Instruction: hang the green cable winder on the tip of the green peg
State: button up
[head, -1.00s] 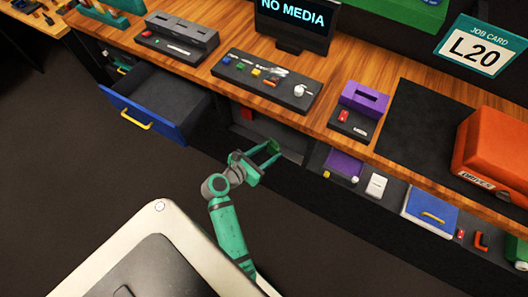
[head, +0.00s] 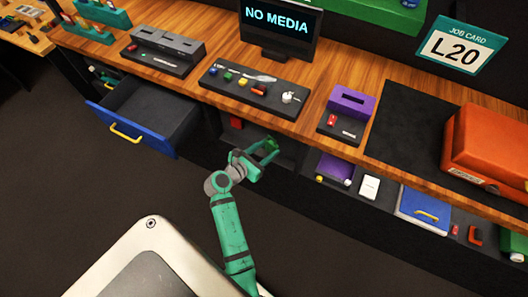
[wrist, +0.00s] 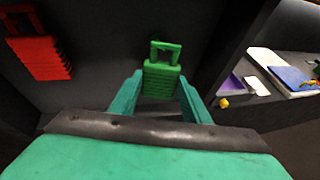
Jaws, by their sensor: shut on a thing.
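The green cable winder (wrist: 162,80) is a ribbed block with a loop handle at its upper end. In the wrist view it sits between the two fingers of my gripper (wrist: 156,92), which is shut on it. In the head view the winder (head: 270,144) shows small at the fingertips of my gripper (head: 264,153), in front of the dark recess under the worktop. The fingers hide part of it there. I cannot make out the green peg for certain in either view.
A red ribbed winder (wrist: 42,57) is left of my gripper in the wrist view. An open drawer (head: 146,127) with a blue front juts out at left. Right of the recess are compartments with a purple tray (head: 334,169), white box (head: 369,187) and blue case (head: 424,208).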

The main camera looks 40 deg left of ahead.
aim_at(268, 146)
jog(key=shift+w, duration=0.55)
jog(key=shift+w+a, duration=0.3)
jog(key=shift+w+d+f, duration=0.15)
jog(key=shift+w+f, duration=0.15)
jog(key=shift+w, duration=0.25)
jog(key=shift+w+f, duration=0.1)
jog(key=shift+w+a+f, duration=0.1)
jog(key=shift+a, duration=0.1)
